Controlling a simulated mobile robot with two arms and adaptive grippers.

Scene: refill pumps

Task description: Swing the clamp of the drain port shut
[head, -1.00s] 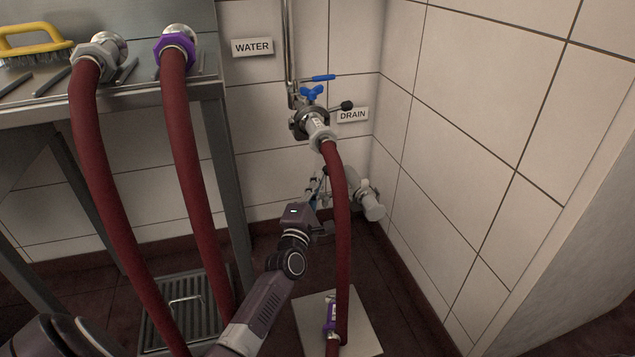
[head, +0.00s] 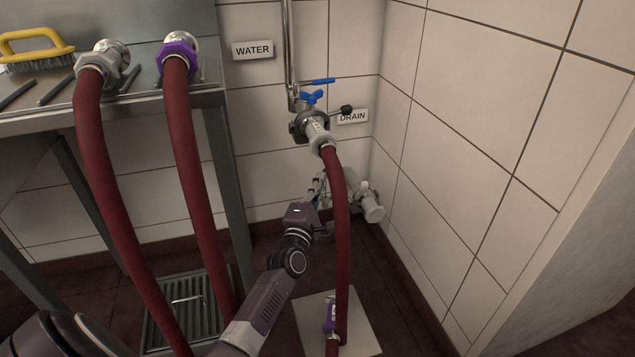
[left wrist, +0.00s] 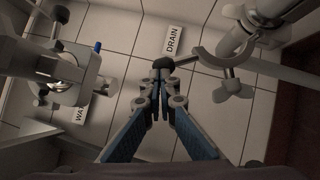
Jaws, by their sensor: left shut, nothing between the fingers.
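The drain port (left wrist: 262,14) is a grey pipe end low by the wall corner; it also shows in the head view (head: 371,207), partly behind a red hose. Its clamp (left wrist: 207,58) stands open in the left wrist view, a curved jaw apart from the pipe end. A dark knob (left wrist: 163,63) is at the left end of the clamp's arm. My left gripper (left wrist: 161,78) is shut and empty, with its fingertips right at the knob; I cannot tell whether they touch. In the head view the left gripper (head: 318,188) is small and partly hidden. My right gripper is not in view.
A red hose (head: 336,230) hangs from the water valve (head: 314,125) in front of the drain port. Two more red hoses (head: 92,170) hang from the steel table (head: 215,96) at the left. The tiled wall (head: 460,150) closes off the right side. A floor grate (head: 180,310) lies below.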

